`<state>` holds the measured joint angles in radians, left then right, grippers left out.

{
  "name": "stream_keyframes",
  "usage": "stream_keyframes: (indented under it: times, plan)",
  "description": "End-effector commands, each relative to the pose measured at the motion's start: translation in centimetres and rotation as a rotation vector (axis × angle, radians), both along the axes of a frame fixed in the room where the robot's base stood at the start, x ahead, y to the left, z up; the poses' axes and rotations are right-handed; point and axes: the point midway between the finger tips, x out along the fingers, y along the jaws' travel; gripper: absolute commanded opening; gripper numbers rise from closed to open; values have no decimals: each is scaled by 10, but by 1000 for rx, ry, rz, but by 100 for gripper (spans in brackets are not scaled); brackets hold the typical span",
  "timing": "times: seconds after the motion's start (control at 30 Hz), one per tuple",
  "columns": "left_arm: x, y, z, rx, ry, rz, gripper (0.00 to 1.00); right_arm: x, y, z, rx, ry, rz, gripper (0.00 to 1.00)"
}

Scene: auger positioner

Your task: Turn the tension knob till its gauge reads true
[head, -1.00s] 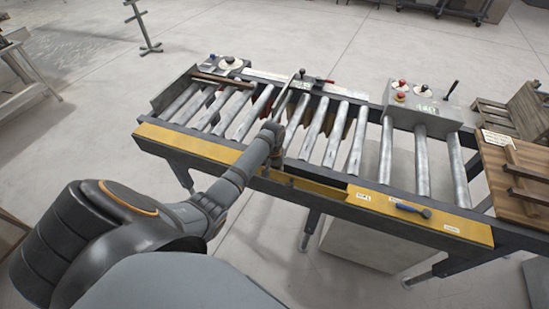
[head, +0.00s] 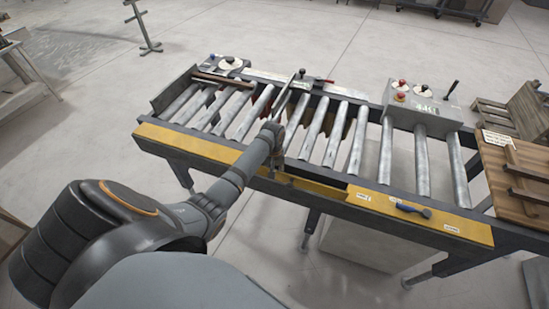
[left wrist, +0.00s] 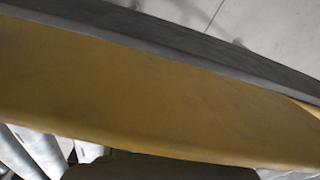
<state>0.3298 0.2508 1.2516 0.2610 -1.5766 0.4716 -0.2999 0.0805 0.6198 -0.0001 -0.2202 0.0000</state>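A grey control box (head: 422,108) stands at the right end of the roller conveyor. It carries a red button, a black knob on a white dial (head: 422,91) and a small lit readout (head: 425,108) too blurred to read. Another knob on a white dial (head: 230,63) sits at the far left end. I cannot tell which is the tension knob. My left arm reaches the conveyor's middle; its gripper (head: 279,160) is by the yellow front rail (head: 200,146), its fingers unclear. In the left wrist view the yellow rail (left wrist: 150,90) fills the picture. My right gripper is out of view.
Metal rollers (head: 335,130) span the conveyor frame. A blue-handled tool (head: 412,209) lies on the right front rail. A wooden board and crate (head: 515,175) are at the right end. Open floor lies in front.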

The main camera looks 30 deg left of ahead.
Motion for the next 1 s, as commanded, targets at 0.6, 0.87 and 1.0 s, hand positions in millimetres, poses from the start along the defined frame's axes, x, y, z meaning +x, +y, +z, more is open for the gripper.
stream_keyframes:
  times: [0.6, 0.87, 1.0]
  plan:
    - [1, 1, 22, 0, -4, -1, 50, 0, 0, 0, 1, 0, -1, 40]
    - [0, 3, 85, 2, -5, -2, 50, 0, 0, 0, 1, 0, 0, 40]
    - [-1, 3, 109, 1, -4, 0, 50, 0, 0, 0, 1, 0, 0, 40]
